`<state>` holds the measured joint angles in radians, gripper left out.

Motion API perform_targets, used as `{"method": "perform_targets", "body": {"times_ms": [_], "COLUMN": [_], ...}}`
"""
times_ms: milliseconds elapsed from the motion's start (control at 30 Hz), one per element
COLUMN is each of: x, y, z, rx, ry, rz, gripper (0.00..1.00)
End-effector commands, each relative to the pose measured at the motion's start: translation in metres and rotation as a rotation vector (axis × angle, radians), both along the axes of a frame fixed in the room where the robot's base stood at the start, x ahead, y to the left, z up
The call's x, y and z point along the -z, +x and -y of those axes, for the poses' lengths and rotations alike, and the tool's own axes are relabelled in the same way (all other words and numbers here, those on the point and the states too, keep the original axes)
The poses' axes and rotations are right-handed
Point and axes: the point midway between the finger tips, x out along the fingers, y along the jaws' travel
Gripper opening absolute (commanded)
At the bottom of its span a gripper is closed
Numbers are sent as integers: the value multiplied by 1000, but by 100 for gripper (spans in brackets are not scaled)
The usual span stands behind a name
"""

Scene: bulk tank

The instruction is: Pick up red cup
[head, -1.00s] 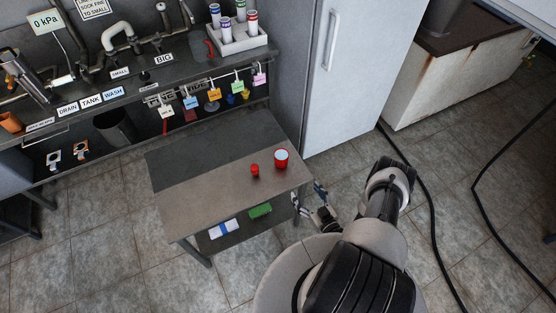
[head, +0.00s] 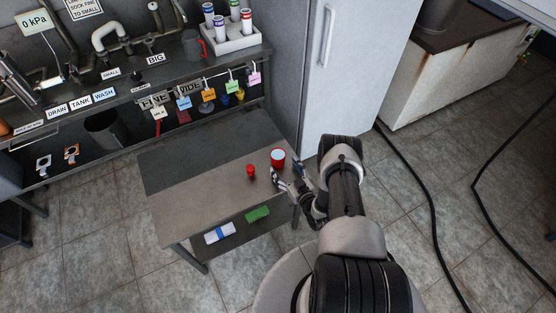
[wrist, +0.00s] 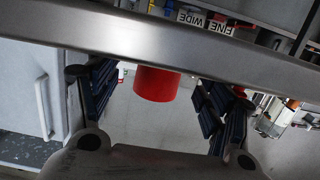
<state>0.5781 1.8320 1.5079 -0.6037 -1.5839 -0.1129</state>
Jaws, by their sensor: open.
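The red cup (head: 278,160), with a pale inside, stands upright near the right edge of the small grey table. My gripper (head: 287,173) is open at the table's right edge, its fingertips just short of the cup on the near side. In the wrist view a red cylinder, seemingly this cup (wrist: 156,84), lies between the two blue-black fingers (wrist: 155,95), with a gap on both sides. Its end is partly hidden by a grey bar. A smaller red object (head: 250,171) stands to the left of the cup on the table.
The table (head: 190,195) is otherwise bare on top. Its lower shelf holds a green block (head: 258,213) and a blue-and-white item (head: 220,233). A white fridge (head: 345,80) stands behind on the right. A bench (head: 85,85) with pipes and hanging tags runs behind.

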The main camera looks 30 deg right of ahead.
Motion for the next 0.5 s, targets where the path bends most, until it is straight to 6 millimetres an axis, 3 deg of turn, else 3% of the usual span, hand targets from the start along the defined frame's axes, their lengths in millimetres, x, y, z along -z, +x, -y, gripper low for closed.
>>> {"method": "perform_targets", "body": {"times_ms": [200, 500], "x": [3, 2], "y": [30, 34], "z": [-3, -3], "rx": [-2, -1], "ry": [-2, 0], "rz": [2, -1], "gripper": [73, 72]}}
